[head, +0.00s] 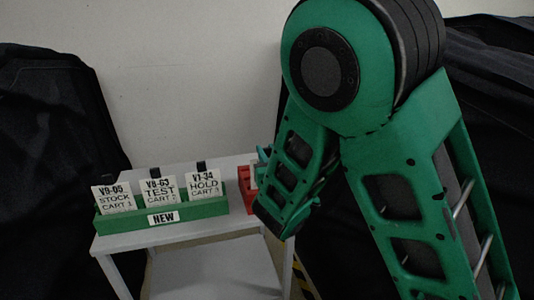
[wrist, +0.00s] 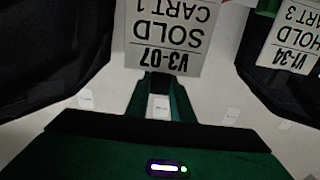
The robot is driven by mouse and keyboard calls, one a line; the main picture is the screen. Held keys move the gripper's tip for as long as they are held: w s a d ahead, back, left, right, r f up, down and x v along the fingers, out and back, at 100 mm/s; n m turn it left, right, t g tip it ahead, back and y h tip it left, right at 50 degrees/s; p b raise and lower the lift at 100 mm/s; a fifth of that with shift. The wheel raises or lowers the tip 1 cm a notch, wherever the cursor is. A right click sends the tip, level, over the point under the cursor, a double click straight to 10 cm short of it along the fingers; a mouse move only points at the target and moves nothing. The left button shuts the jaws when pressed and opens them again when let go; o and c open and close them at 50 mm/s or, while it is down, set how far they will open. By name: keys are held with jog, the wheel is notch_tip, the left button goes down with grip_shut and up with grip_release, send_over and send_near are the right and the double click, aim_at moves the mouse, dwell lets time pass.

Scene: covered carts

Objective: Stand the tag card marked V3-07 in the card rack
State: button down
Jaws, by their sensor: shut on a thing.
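The tag card V3-07 (wrist: 165,35), white with "SOLD CART 1", shows upside down at the top of the wrist view. My gripper (wrist: 160,90) is shut on the card's dark tab, between its green fingers. In the head view my arm hides most of the gripper and card. A green card rack (head: 205,209) labelled "NEW" stands on the small table. It holds three upright cards: STOCK (head: 113,197), TEST (head: 159,190) and HOLD V1-34 (head: 204,186). The HOLD card also shows in the wrist view (wrist: 290,40).
A red object (head: 245,190) stands right of the green rack, partly hidden by my arm. The pale table (head: 130,240) has a lower shelf (head: 215,275). Black-covered shapes (head: 50,150) stand on both sides. A pale wall is behind.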

jog(key=shift+f, duration=1.1)
jog(key=c, duration=1.5)
grip_release()
jog(key=shift+o, duration=0.2)
